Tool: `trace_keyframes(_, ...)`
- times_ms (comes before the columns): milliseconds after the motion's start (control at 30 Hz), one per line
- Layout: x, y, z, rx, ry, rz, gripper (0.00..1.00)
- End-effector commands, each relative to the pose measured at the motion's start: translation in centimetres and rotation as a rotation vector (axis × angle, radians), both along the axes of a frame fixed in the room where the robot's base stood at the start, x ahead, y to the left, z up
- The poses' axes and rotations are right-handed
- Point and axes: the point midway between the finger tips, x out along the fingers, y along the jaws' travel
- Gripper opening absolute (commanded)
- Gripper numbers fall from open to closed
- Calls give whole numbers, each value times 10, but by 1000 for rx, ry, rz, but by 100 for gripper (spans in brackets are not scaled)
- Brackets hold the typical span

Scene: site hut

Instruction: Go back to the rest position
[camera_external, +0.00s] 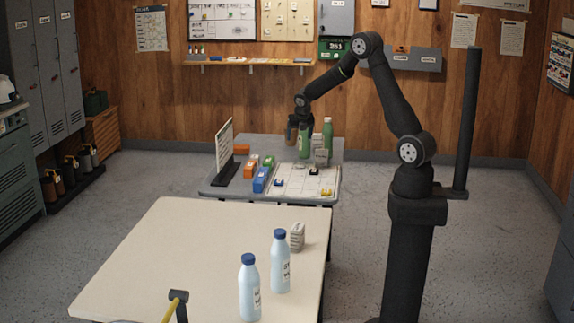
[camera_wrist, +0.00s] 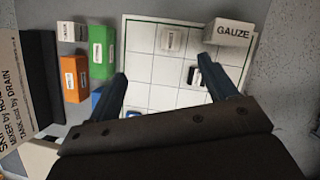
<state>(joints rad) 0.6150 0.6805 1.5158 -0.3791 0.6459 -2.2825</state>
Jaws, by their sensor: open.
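My gripper (camera_wrist: 175,92) is open in the wrist view, with nothing between its two fingers. It hangs above a white gridded board (camera_wrist: 150,62) on the far table. In the external view my gripper (camera_external: 299,124) is beside a green bottle (camera_external: 304,142) near the back of that table; I cannot tell whether they touch. A white box marked GAUZE (camera_wrist: 232,32) stands at the board's top right corner in the wrist view. A small black item (camera_wrist: 194,75) lies on the board, partly hidden by the right finger.
Orange (camera_wrist: 74,78) and green (camera_wrist: 102,50) boxes stand left of the board, near an upright sign (camera_external: 224,147). Another green bottle (camera_external: 327,134) stands close by. The near table (camera_external: 170,250) holds two pale blue bottles (camera_external: 249,288) and a small grey item (camera_external: 297,237).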

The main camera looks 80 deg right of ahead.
Motion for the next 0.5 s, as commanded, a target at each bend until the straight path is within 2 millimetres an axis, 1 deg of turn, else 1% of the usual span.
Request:
trace_keyframes(33, 9, 7, 0, 0, 0, 17, 78)
trace_keyframes(100, 20, 15, 0, 0, 0, 39, 78)
trace_keyframes(367, 60, 49, 0, -2, 1, 117, 78)
trace_keyframes(500, 80, 69, 0, -1, 1, 159, 78)
